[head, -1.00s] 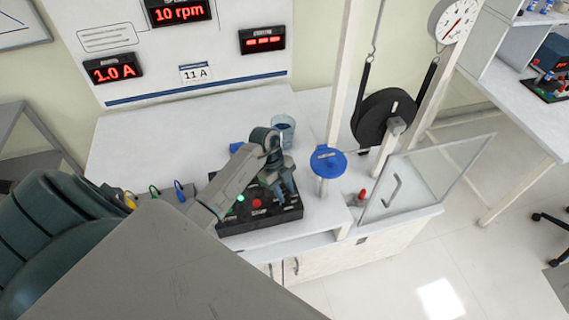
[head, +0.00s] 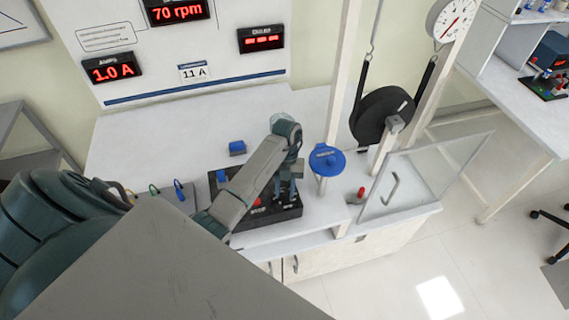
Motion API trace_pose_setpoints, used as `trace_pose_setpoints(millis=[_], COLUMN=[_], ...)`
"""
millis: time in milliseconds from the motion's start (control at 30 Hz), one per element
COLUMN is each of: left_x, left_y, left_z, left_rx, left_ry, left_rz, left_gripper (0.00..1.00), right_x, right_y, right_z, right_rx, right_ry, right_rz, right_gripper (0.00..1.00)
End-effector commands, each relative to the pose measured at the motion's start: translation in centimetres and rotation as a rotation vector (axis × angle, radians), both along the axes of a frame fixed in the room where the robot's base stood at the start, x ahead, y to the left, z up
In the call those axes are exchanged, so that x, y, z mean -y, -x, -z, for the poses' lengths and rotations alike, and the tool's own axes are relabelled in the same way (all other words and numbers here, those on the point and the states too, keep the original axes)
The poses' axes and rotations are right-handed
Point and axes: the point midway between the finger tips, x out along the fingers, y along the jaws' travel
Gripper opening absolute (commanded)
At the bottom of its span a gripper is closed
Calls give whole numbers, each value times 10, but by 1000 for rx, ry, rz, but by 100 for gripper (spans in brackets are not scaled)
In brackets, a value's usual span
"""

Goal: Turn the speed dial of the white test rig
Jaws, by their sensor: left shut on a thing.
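The white test rig (head: 140,165) has a black control box (head: 240,238) on its front part. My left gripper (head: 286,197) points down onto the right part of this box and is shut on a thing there. I take that thing to be the speed dial, which the fingers hide. The rpm display (head: 178,11) at the top reads 70 rpm. My left forearm crosses the box and covers much of its face. A red button on the box shows only in part beside the arm. My right gripper is not in view.
A blue disc (head: 326,160) on a post stands just right of my gripper. Further right are a black wheel (head: 383,116) on straps and an open clear door (head: 425,178). A small blue block (head: 237,148) lies behind the arm.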

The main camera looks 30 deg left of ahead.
Motion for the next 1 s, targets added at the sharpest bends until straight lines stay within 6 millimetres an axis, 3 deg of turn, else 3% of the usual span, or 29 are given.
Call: trace_pose_setpoints(millis=[400, 967, 1000], left_x=[0, -1, -1], left_y=[0, 0, 0], left_z=[-1, -1, -1], left_rx=[1, 0, 0], left_ry=[6, 7, 7], left_rz=[195, 226, 226], left_gripper=[8, 8, 34], right_x=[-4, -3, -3], right_y=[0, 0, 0], right_z=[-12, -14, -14], right_rx=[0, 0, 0], right_ry=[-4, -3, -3], right_rz=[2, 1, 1], right_gripper=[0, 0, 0])
